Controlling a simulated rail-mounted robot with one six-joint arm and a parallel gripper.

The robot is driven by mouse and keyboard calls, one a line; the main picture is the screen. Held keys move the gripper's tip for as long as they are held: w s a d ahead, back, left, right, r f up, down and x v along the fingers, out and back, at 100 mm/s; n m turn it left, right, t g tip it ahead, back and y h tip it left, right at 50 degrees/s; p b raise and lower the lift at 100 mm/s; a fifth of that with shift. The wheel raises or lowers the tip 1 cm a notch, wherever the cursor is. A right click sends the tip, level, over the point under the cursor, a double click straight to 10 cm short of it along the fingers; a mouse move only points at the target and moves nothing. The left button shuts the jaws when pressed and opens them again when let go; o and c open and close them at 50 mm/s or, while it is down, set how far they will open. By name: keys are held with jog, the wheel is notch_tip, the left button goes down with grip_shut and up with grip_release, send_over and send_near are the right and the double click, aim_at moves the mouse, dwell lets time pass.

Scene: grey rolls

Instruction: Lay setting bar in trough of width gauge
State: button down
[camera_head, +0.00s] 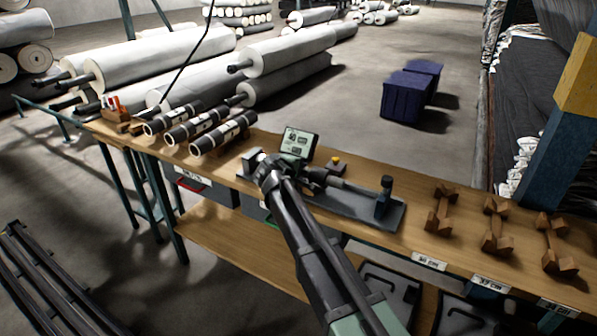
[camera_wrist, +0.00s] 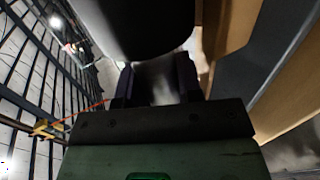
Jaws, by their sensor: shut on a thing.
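The width gauge stands on the wooden bench in the head view, with a grey base (camera_head: 385,216), an end post (camera_head: 384,197) at the right and a tilted display (camera_head: 299,143) behind. A grey bar (camera_head: 350,190), apparently the setting bar, lies lengthwise over the base. My gripper (camera_head: 300,178) is low over the gauge, mostly hidden by my arm. In the wrist view my gripper (camera_wrist: 156,75) has its two fingers at a large dark rounded thing (camera_wrist: 145,30), likely the bar, shut on it. I cannot tell whether the bar touches the trough.
Several black-and-white short rolls (camera_head: 197,126) lie on the bench left of the gauge. Wooden cradles (camera_head: 440,210) with centimetre labels (camera_head: 429,262) stand at the right. A pen holder (camera_head: 115,110) is at the far left. Large rolls (camera_head: 160,62) and a blue crate (camera_head: 406,96) are behind.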

jog(key=c, duration=0.7)
grip_release()
jog(key=shift+r, duration=0.1)
jog(key=p+v, duration=0.5)
jog(key=v, duration=0.5)
jog(key=shift+s+a+r, duration=0.15)
jog(key=shift+s+a, duration=0.05)
jog(key=shift+s, duration=0.15)
